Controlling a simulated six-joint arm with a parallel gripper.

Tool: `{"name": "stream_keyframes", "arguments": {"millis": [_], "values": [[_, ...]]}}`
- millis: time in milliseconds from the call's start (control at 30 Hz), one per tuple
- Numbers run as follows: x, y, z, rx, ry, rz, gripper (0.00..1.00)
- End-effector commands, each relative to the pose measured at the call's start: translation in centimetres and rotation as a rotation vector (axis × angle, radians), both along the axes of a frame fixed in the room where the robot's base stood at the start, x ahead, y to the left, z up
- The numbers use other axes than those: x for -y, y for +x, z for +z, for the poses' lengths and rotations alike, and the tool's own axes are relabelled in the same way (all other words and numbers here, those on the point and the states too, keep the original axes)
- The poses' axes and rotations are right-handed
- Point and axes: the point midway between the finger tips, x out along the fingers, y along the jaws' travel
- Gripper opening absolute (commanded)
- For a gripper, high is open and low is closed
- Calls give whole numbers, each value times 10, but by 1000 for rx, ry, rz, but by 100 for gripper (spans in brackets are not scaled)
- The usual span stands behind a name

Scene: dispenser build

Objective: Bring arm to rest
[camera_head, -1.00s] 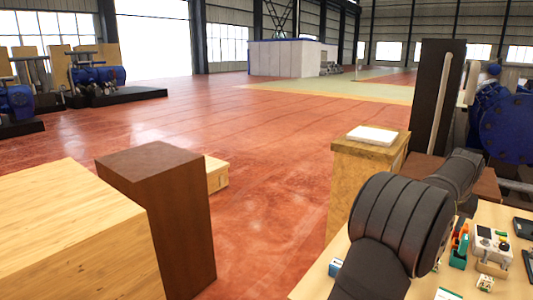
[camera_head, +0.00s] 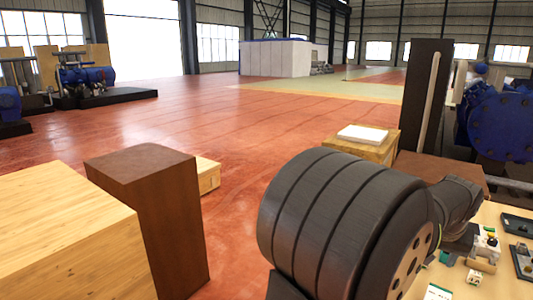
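My arm is a dark grey, ribbed arm that fills the lower right of the head view. Its large round joint is closest to the camera, and a thinner link runs to the right behind it. My gripper is not in view. The arm stands over the left part of a light wooden table (camera_head: 491,215) and hides much of it. I see nothing held, since the arm's end is out of sight.
On the table are a white device (camera_head: 487,243), a dark green tray (camera_head: 517,224), a black device (camera_head: 524,262) and a small white block (camera_head: 474,278). A wooden pedestal with a white slab (camera_head: 362,134) stands behind the arm. A brown block (camera_head: 150,215) and pale wooden box (camera_head: 65,240) stand left.

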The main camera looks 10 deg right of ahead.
Motion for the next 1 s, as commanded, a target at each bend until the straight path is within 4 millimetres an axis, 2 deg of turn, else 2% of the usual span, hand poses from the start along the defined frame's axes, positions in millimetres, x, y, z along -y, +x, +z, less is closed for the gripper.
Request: {"name": "stream_keyframes", "arguments": {"millis": [300,500,700,1000], "values": [[-42,-38,-12,-1,-1,-11,52],[-64,-57,-21,-1,0,-17,52],[-76,-65,-25,-2,-1,-18,52],[-78,-67,-27,-2,0,-19,52]]}}
